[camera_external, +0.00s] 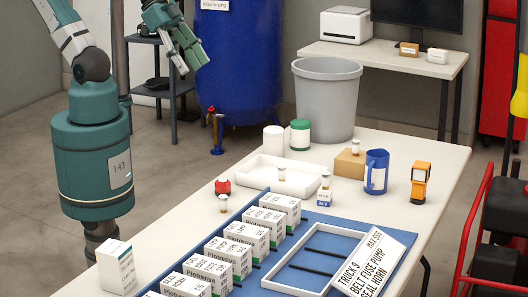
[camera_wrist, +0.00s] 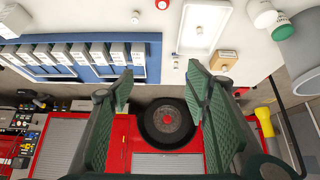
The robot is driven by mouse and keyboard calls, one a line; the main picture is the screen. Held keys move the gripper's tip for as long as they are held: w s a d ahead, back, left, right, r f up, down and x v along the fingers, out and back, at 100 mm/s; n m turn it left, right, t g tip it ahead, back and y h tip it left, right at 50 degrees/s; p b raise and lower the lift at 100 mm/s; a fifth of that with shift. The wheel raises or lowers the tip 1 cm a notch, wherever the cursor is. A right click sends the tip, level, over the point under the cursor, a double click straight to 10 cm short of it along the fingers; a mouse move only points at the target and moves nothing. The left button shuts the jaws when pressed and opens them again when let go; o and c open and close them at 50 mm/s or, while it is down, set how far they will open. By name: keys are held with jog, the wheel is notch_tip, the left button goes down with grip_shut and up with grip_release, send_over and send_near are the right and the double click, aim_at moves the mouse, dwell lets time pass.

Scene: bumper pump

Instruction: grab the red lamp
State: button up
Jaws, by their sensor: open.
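A small red object, which looks like the red lamp (camera_external: 222,186), sits on the white table left of the white tray in the external view. In the wrist view it shows at the top edge (camera_wrist: 162,4), partly cut off. My gripper (camera_external: 186,66) is in the air at the upper left of the external view, well away from the lamp and above it. In the wrist view my gripper (camera_wrist: 161,88) has its two green fingers spread wide with nothing between them.
The white table (camera_external: 400,232) holds a white tray (camera_external: 262,178), a blue rack (camera_external: 300,226) with several white boxes, a sign (camera_external: 374,262), a blue mug (camera_external: 376,172) and an orange device (camera_external: 420,182). A grey bin (camera_external: 326,98) stands behind. Small bottles stand near the lamp.

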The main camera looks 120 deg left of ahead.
jog(key=n+g+b, duration=0.7)
jog(key=n, duration=1.3)
send_over(223, 180)
notch_tip(223, 180, down, 28)
jog(key=shift+d+r, duration=0.1)
jog(key=shift+f+n, duration=0.4)
jog(key=shift+f, duration=0.2)
jog(key=shift+f, duration=0.15)
jog(key=shift+f+b, duration=0.45)
jog(key=shift+f, duration=0.75)
